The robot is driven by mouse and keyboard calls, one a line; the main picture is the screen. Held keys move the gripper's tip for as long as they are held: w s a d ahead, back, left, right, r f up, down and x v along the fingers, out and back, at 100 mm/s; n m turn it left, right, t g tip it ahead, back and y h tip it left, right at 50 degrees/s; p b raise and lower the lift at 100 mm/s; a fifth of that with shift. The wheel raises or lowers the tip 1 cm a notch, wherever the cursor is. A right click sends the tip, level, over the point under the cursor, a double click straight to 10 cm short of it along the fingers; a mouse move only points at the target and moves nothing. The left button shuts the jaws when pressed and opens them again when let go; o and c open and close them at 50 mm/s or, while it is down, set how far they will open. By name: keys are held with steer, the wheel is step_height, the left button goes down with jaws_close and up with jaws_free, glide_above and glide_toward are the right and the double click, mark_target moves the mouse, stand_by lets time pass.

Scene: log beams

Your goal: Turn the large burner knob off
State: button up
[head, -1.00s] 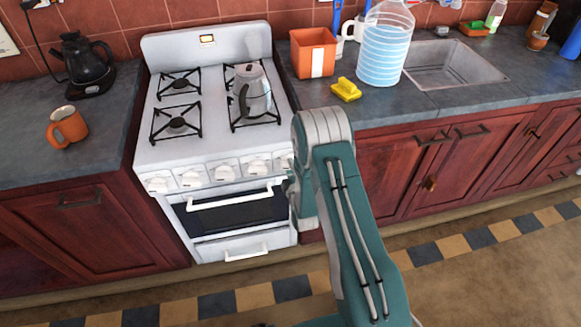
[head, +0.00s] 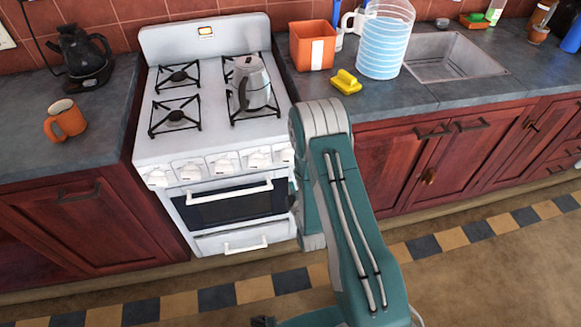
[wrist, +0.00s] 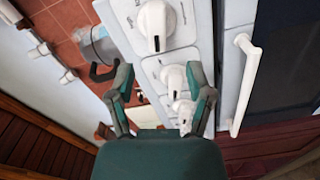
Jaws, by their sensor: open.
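The white stove has a row of several white knobs along its front panel (head: 205,170). One knob (wrist: 156,25) looks largest and nearest in the wrist view, with a dark mark on its grip. Smaller-looking knobs (wrist: 174,80) follow farther along the panel. I cannot tell which one is the large burner knob. My gripper (wrist: 160,78) is open, its two fingers spread and pointing along the panel, with farther knobs showing between them. No knob is visibly gripped. In the head view the gripper is mostly hidden behind my arm, near the stove's right front.
The white oven door handle (head: 230,194) juts out below the knobs and shows close to the gripper in the wrist view (wrist: 243,85). A metal coffee pot (head: 252,85) stands on a right burner. Red cabinets flank the stove. The floor in front is clear.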

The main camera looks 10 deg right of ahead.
steer(key=shift+s+a, duration=0.1)
steer(key=shift+s, duration=1.75)
